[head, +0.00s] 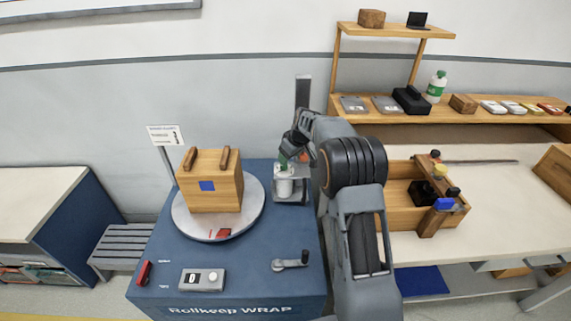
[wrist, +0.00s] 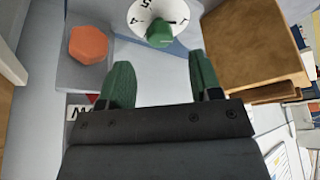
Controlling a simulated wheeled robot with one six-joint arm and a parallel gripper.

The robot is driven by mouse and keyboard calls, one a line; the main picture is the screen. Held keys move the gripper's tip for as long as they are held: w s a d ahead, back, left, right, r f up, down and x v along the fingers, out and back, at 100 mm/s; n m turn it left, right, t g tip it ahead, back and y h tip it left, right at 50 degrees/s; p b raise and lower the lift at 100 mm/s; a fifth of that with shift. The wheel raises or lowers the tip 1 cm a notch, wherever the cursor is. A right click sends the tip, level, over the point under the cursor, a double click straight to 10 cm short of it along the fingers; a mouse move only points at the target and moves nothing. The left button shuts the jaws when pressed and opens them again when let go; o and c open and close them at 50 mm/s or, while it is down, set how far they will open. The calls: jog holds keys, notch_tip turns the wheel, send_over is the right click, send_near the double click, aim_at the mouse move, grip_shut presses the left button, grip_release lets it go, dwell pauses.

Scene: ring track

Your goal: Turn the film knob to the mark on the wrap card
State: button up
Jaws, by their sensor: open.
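In the wrist view a green knob (wrist: 160,34) sits on a white dial (wrist: 143,14) with black figures, partly cut off by the top edge. My gripper (wrist: 160,62) is open, its two green fingers spread on either side below the knob and apart from it. An orange six-sided knob (wrist: 88,44) is on a grey face left of the dial. In the head view my gripper (head: 286,160) is above the grey and white unit (head: 284,188) by the machine's post; the knobs are hidden there. The wrap card (head: 165,135) stands on a pole at the back left; its writing is too small to read.
A wooden box (head: 222,194) stands on the round turntable (head: 251,211) and also shows close to my right finger in the wrist view (wrist: 253,45). A crank (head: 290,262) and a grey switch box (head: 203,280) are at the front. A workbench (head: 497,205) is at right.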

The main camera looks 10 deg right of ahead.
jog(key=shift+x, duration=2.75)
jog(key=shift+a, duration=0.1)
jog(key=c, duration=0.9)
